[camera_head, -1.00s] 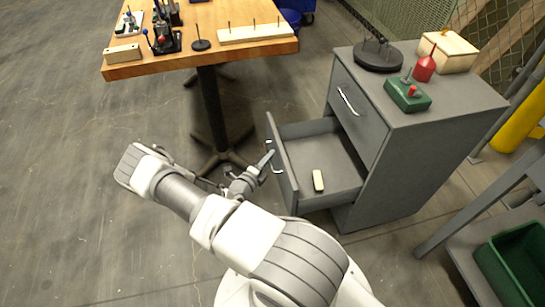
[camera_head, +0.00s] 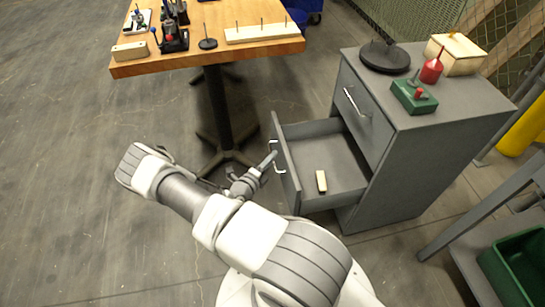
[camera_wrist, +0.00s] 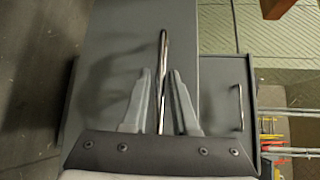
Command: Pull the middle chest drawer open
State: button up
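The grey chest (camera_head: 420,170) stands at the right in the head view. Its middle drawer (camera_head: 318,130) is pulled well out, with a small pale block (camera_head: 321,181) lying inside. My gripper (camera_head: 272,156) is at the outside of the drawer front, at its handle (camera_head: 279,171). In the wrist view, the upright metal handle (camera_wrist: 163,60) passes between the two fingers of my gripper (camera_wrist: 159,74). The fingers are parted, with a gap seen beside the handle; firm contact is not visible. The drawer front (camera_wrist: 105,85) fills the view behind them.
The closed top drawer (camera_head: 362,105) is above. A green box with buttons (camera_head: 413,97), a red bottle (camera_head: 432,70), a black disc (camera_head: 385,57) and a wooden box (camera_head: 456,52) sit on the chest. A wooden table (camera_head: 215,50) stands behind. The floor at left is clear.

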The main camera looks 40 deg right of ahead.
jog(key=p+v, duration=0.3)
jog(key=v, duration=1.3)
jog(key=shift+a, duration=0.15)
jog(key=a+r+m+g+y, duration=0.3)
jog(key=r+m+g, duration=0.1)
jog(key=r+m, duration=0.8)
jog(key=a+r+m+g+y, duration=0.35)
jog(key=r+m, duration=0.65)
jog(key=r, duration=0.4)
jog(key=s+a+r+m+t+y, duration=0.5)
jog(key=r+m, duration=0.3)
jog(key=r, duration=0.3)
jog(key=s+a+r+m+t+y, duration=0.2)
jog(key=s+r+m+t+y, duration=0.2)
jog(key=s+r+m, duration=0.55)
notch_tip(320, 180, up, 22)
jog(key=w+n+p, duration=0.1)
jog(key=w+p, duration=0.1)
jog(key=p, duration=1.9)
jog(key=shift+w+f+n+g, duration=0.2)
jog(key=shift+w+n+g, duration=0.1)
jog(key=shift+n+g, duration=0.05)
jog(key=shift+d, duration=0.1)
